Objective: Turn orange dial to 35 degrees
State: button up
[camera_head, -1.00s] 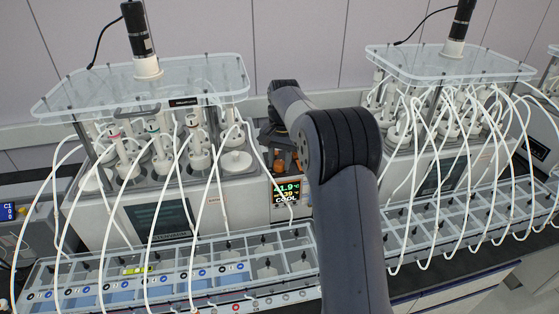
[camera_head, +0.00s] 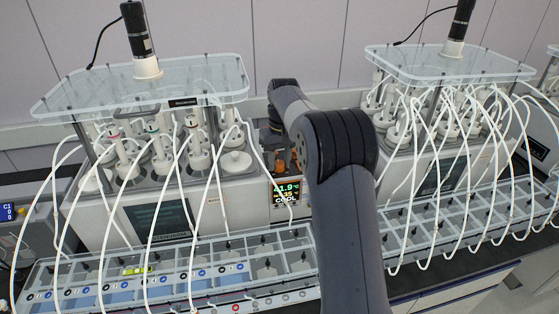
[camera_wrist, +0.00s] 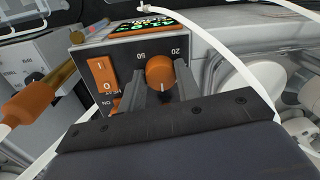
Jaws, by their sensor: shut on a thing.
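The orange dial (camera_wrist: 159,71) shows in the wrist view on a dark control panel (camera_wrist: 122,54), between the marks 50 and 20. A pale pointer line on it faces down towards my gripper. My gripper (camera_wrist: 164,84) is shut on the dial, one grey finger on each side of it. In the head view the lit display (camera_head: 286,190) shows about 31.9 °C in green, what looks like 35 below it, and COOL. My arm and the small size hide the dial's detail there.
An orange rocker switch (camera_wrist: 102,73) sits just left of the dial. A white tube (camera_wrist: 220,50) arches past on the right. An orange-handled part (camera_wrist: 32,103) is at the left. Reactor units with tubes (camera_head: 150,170) flank my arm.

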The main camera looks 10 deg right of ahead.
aim_at(281, 163)
jog(key=shift+r, duration=0.1)
dwell(0.3)
jog(key=o, duration=1)
jog(key=r, duration=1)
jog(key=shift+w+d+r+b, duration=0.1)
jog(key=shift+d+r+b, duration=0.2)
jog(key=shift+r, duration=0.05)
jog(key=shift+f, duration=0.15)
jog(key=f, duration=1)
jog(key=shift+a+f+p, duration=0.3)
jog(key=shift+f+p, duration=0.05)
jog(key=shift+r, duration=0.1)
